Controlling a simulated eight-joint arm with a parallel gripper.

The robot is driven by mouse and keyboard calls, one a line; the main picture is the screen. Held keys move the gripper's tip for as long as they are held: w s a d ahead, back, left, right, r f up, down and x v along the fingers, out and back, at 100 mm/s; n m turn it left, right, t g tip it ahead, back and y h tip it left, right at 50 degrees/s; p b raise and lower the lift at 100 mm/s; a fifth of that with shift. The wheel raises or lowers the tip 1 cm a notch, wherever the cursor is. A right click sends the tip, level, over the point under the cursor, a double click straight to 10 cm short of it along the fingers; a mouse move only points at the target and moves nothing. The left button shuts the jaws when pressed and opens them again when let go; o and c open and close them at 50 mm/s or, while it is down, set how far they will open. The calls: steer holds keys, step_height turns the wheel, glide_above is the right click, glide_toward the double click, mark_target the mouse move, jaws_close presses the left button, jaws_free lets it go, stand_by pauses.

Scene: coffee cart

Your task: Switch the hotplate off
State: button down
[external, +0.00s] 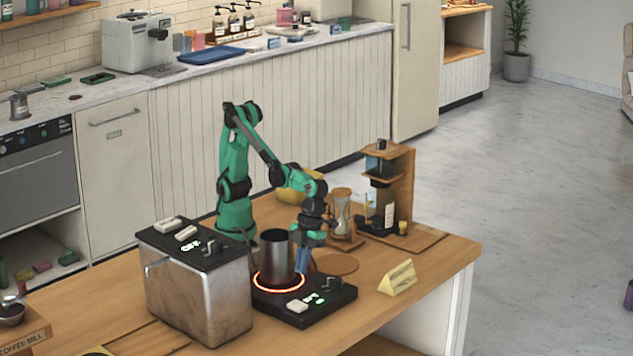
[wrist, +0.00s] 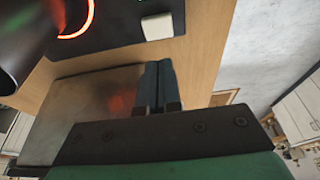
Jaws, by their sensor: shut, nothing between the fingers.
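The hotplate (external: 340,296) is a flat black slab on the wooden table, with a ring (external: 258,288) glowing red-orange. It also shows at the top of the wrist view (wrist: 110,30). Its front edge carries a white switch block (external: 297,307), which is also in the wrist view (wrist: 157,26), a lit green display (external: 315,298) and a small dark knob (external: 333,284). A metal pot (external: 274,257) stands on the ring. My gripper (external: 301,272) is shut and empty, pointing down beside the pot. In the wrist view, its closed fingers (wrist: 158,64) are apart from the switch block.
A steel box with a black top (external: 200,290) stands close left of the hotplate. An hourglass (external: 342,214) and a wooden stand with a bottle (external: 385,200) are behind, right. A yellow wedge sign (external: 397,278) lies to the right. The table's right front is clear.

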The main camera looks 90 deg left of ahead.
mark_target(299, 303)
steer(key=x, duration=0.6)
steer(key=shift+w+a, duration=0.2)
steer(key=shift+f, duration=0.65)
steer(key=shift+f, duration=1.05)
steer(key=shift+r, duration=0.1)
steer(key=v, duration=1.4)
steer(key=shift+s+d+r, duration=0.25)
steer(key=shift+d, duration=0.05)
